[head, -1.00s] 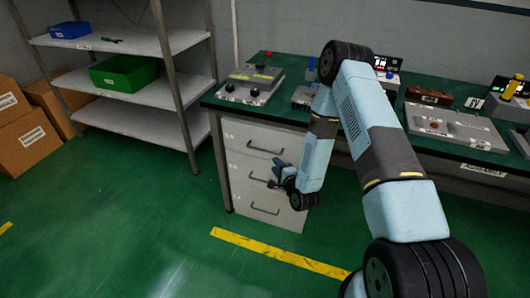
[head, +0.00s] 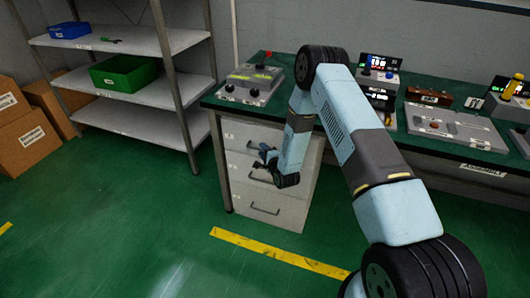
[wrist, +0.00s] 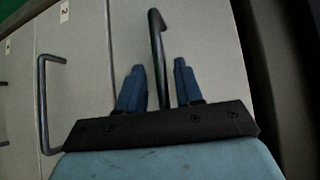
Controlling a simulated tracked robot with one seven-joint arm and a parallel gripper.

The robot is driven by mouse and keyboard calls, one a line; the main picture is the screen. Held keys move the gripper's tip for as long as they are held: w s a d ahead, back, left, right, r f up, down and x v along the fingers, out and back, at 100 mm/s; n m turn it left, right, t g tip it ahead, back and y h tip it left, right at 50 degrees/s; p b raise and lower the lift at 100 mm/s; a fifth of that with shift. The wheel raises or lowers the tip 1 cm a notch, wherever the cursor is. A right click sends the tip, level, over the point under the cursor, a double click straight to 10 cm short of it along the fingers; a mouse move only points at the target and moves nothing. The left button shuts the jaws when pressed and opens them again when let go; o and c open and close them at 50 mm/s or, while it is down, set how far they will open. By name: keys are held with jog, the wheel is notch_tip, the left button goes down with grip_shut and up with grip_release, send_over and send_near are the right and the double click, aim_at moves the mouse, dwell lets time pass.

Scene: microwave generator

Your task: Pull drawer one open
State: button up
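Drawer one (head: 243,132) is the top drawer of a grey drawer unit under the green bench in the head view, and it looks shut. Its dark bar handle (wrist: 157,45) shows in the wrist view.
Drawer two, labelled 2 (wrist: 64,12), has its handle (wrist: 45,85) to the left in the wrist view. The bottom drawer's handle (head: 263,210) is lower in the head view. A metal shelf (head: 135,90) stands left, and the green floor (head: 185,245) in front is clear.

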jog(key=shift+c, duration=0.2)
grip_shut()
dwell(0.3)
